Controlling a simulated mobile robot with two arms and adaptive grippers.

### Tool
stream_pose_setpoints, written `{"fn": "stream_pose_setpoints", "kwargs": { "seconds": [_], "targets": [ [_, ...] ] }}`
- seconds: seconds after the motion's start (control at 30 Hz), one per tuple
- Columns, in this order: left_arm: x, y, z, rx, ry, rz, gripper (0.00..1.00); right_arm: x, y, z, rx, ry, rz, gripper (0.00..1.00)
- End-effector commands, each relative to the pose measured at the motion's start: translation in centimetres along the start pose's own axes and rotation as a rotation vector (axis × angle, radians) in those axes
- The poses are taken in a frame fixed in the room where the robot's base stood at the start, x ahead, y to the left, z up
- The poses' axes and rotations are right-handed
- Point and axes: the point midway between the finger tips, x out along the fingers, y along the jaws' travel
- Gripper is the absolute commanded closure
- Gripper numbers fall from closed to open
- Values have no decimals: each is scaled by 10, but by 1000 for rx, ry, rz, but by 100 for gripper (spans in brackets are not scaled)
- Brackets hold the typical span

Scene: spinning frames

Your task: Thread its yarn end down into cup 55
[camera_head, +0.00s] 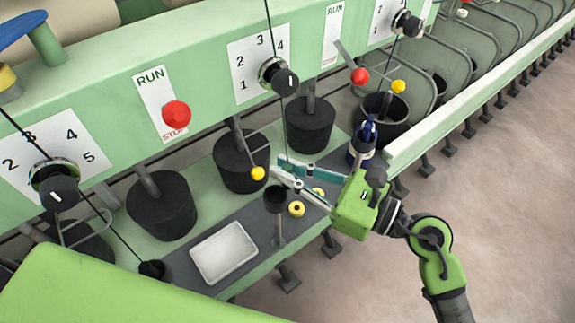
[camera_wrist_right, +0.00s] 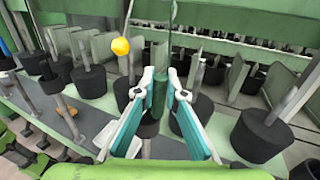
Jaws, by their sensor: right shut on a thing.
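My right gripper (camera_head: 283,172) is shut on a dark yarn (camera_head: 287,130), which hangs from the round guide with a black knob (camera_head: 287,82) above. The yarn also shows in the right wrist view (camera_wrist_right: 171,35), running down to the fingertips of the right gripper (camera_wrist_right: 161,80). The fingertips are just above and slightly right of a black cup (camera_head: 275,200) on a grey post. I cannot read a number on this cup. The yarn's free end is too small to make out. My left gripper is out of view.
A yellow ball (camera_head: 258,173) is close left of the fingers. A blue bottle (camera_head: 364,140) stands behind the gripper. Black spindle weights (camera_head: 241,162) line the back.

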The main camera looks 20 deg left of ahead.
Motion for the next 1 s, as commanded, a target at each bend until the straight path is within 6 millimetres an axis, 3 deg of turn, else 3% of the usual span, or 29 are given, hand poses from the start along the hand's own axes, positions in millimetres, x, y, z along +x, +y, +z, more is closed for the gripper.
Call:
{"fn": "stream_pose_setpoints", "kwargs": {
  "seconds": [0.23,0.3,0.5,0.87,0.93,0.97,1.0],
  "targets": [
    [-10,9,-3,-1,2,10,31,17,18,1,4,-3,1,97],
    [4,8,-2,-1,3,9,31,17,18,-15,1,2,-1,97],
    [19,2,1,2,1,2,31,17,18,-33,-1,1,0,97],
    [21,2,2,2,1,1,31,17,17,-35,0,0,0,97],
    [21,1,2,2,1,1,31,17,17,-35,0,0,0,76],
    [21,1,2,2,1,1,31,17,17,-35,0,0,0,70],
    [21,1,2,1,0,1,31,17,17,-35,0,0,0,70]
  ]
}}
